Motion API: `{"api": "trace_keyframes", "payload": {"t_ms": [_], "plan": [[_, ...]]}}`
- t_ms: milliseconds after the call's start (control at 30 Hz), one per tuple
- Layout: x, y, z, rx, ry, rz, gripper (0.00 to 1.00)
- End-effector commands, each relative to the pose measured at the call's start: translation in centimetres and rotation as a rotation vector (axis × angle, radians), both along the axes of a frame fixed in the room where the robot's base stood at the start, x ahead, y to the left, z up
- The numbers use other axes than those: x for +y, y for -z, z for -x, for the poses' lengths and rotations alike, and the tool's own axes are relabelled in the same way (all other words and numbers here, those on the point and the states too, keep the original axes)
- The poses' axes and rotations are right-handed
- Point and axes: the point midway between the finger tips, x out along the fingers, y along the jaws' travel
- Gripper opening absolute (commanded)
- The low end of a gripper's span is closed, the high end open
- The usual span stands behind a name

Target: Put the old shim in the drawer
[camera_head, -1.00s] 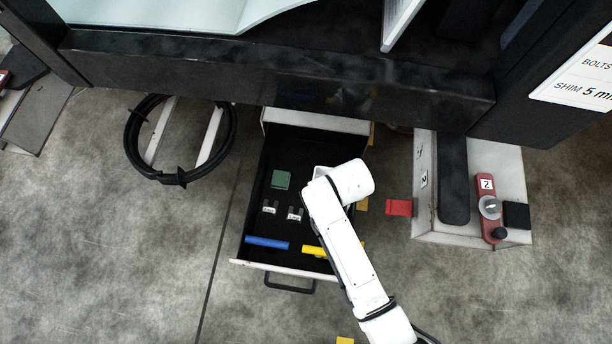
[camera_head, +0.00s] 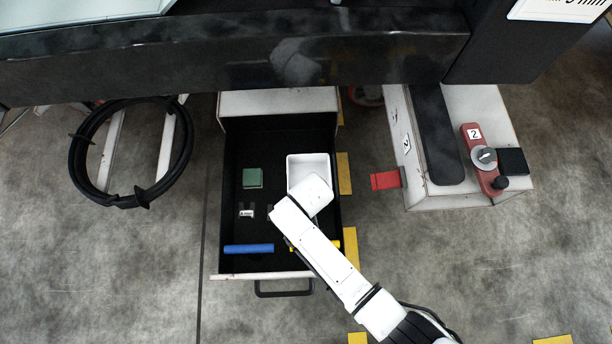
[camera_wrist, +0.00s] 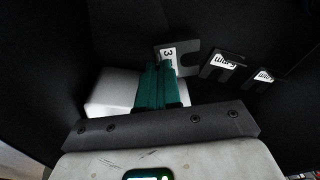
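The drawer (camera_head: 232,180) stands open below the dark panel, with a black inside and a white front. My gripper (camera_wrist: 163,66) shows in the wrist view with teal fingers close together. A grey notched shim marked 3 (camera_wrist: 188,66) is at the fingertips and appears held between them, over the drawer. Two more notched shims with white labels, one (camera_wrist: 222,66) and another (camera_wrist: 262,77), lie on the drawer floor to the right. In the head view, my arm's white end link hides the fingers and the held shim.
The drawer also holds a white tray (camera_head: 307,162), a green block (camera_head: 252,178), a blue cylinder (camera_head: 249,249) and a mostly hidden yellow one. A black cable coil (camera_head: 80,165) hangs at left. A white box with a red lever (camera_head: 482,172) stands at right.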

Motion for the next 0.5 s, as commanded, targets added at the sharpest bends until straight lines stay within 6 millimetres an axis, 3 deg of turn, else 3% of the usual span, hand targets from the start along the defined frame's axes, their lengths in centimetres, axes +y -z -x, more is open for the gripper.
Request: {"api": "trace_keyframes", "payload": {"t_ms": [33, 100, 500], "plan": [[0.03, 1.32, 0.01, 0.001, -0.001, 0.000, 0.00], [0.04, 1.95, 0.00, 0.001, -0.001, 0.000, 0.00], [0.02, 2.21, -0.04, -0.001, 0.000, 0.000, 0.00]]}}
